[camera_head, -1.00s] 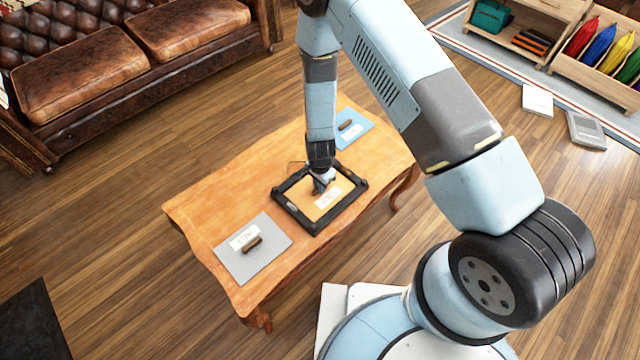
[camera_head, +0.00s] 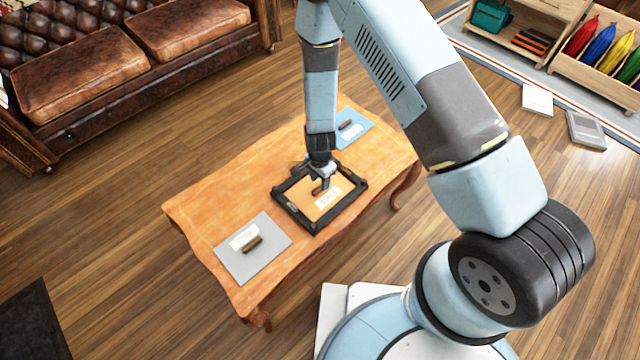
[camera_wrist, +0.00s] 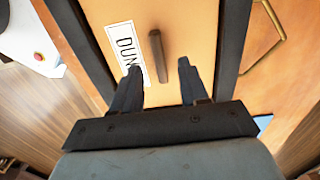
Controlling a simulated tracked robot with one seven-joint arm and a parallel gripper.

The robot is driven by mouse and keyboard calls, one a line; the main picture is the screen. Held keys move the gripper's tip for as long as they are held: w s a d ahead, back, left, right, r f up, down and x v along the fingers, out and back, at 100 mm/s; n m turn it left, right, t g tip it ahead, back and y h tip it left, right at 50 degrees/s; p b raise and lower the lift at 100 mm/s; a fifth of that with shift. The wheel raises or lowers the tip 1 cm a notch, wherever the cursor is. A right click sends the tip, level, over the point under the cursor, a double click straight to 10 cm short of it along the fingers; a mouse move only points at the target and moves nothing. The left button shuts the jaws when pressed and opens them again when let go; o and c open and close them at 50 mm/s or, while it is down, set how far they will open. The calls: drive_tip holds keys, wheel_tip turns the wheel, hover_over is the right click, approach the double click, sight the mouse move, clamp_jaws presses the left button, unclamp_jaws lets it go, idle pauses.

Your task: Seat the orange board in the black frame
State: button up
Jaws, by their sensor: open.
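The orange board (camera_head: 312,207) lies inside the black frame (camera_head: 345,210) on the wooden table. It looks flat, with its edges along the frame's inner sides; I cannot tell whether every edge is fully down. It has a white label and a brown handle (camera_wrist: 157,55). In the wrist view the board (camera_wrist: 195,40) fills the space between the dark frame bars (camera_wrist: 233,40). My gripper (camera_head: 324,188) is above the board. In the wrist view its two fingers (camera_wrist: 158,80) are apart, with the handle beyond and between the tips, not gripped.
A grey board (camera_head: 262,262) with a label and handle lies at the table's near left end. A blue board (camera_head: 352,130) lies at the far right end. A wire-like loop (camera_wrist: 262,45) shows beside the frame. A leather sofa (camera_head: 120,60) stands behind.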

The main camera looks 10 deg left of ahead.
wheel_tip(320, 180, up, 10)
drive_tip(key=shift+r, duration=0.2)
idle(0.3)
idle(0.4)
wheel_tip(320, 180, up, 17)
drive_tip(key=n+y, duration=0.1)
drive_tip(key=n, duration=0.1)
hover_over(320, 186)
drive_tip(key=w+d, duration=0.5)
drive_tip(key=s+d+r+n+t+y, duration=0.1)
drive_tip(key=d+r, duration=0.3)
drive_tip(key=r, duration=0.4)
drive_tip(key=s+d+r+n+t, duration=0.1)
drive_tip(key=d+r, duration=0.4)
drive_tip(key=r, duration=0.4)
drive_tip(key=s+d+r+n+t+h, duration=0.2)
drive_tip(key=s+d+r+n+t, duration=0.1)
drive_tip(key=s+d+r, duration=1.4)
drive_tip(key=shift+s+r+n+t, duration=0.2)
drive_tip(key=shift+s+n+t, duration=0.15)
drive_tip(key=shift+s, duration=0.6)
